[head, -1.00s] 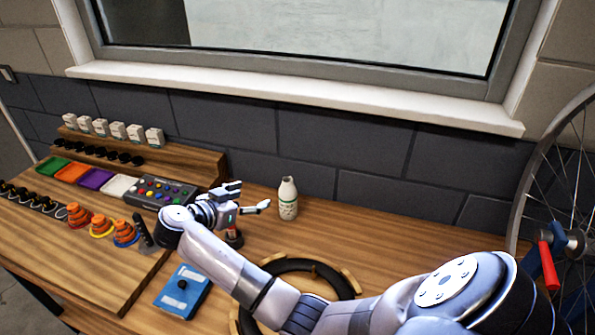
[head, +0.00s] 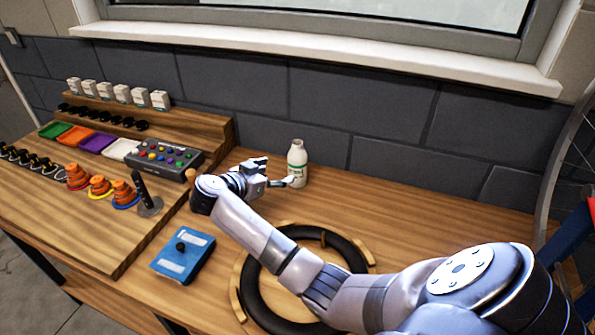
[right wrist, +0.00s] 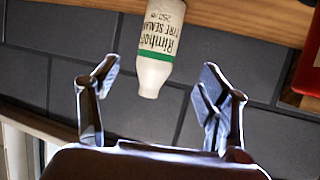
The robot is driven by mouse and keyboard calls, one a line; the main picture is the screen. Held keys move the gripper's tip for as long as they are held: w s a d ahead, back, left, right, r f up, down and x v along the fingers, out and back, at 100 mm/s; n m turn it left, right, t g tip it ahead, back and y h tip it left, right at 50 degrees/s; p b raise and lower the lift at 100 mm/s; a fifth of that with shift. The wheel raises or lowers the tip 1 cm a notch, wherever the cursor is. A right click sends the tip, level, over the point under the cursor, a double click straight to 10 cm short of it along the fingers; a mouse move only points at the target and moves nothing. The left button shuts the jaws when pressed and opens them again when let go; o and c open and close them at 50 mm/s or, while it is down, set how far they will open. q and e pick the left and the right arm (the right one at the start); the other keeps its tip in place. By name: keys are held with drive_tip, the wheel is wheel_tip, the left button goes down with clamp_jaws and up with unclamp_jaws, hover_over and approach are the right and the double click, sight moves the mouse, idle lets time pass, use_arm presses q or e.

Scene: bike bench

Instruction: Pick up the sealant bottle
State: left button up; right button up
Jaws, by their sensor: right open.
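The sealant bottle (head: 297,165) is white with a green band and stands upright on the bench near the wall. In the right wrist view the bottle (right wrist: 160,45) appears upside down, with its printed label facing the camera. My right gripper (head: 277,172) is open, just left of the bottle in the head view. In the right wrist view its two fingers (right wrist: 158,85) are spread apart, with the bottle's cap end centred between and a little beyond them. No contact shows. My left gripper is not in view.
A button panel (head: 168,158), trays and orange cones stand at the left. Bench right of the bottle is clear.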

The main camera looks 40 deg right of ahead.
sight(292, 168)
drive_tip(key=b+x, duration=0.1)
drive_tip(key=x, duration=0.4)
drive_tip(key=shift+f+b, duration=0.25)
drive_tip(key=shift+b, duration=0.05)
drive_tip(key=shift+x, duration=0.85)
drive_tip(key=b+x, duration=0.2)
drive_tip(key=x, duration=0.1)
drive_tip(key=shift+d, duration=0.4)
drive_tip(key=shift+w+d+f, duration=0.15)
drive_tip(key=shift+d, duration=0.25)
drive_tip(key=shift+a, duration=0.1)
drive_tip(key=shift+c, duration=0.6)
drive_tip(key=c, duration=1.2)
drive_tip(key=shift+c, duration=0.5)
drive_tip(key=shift+r, duration=0.3)
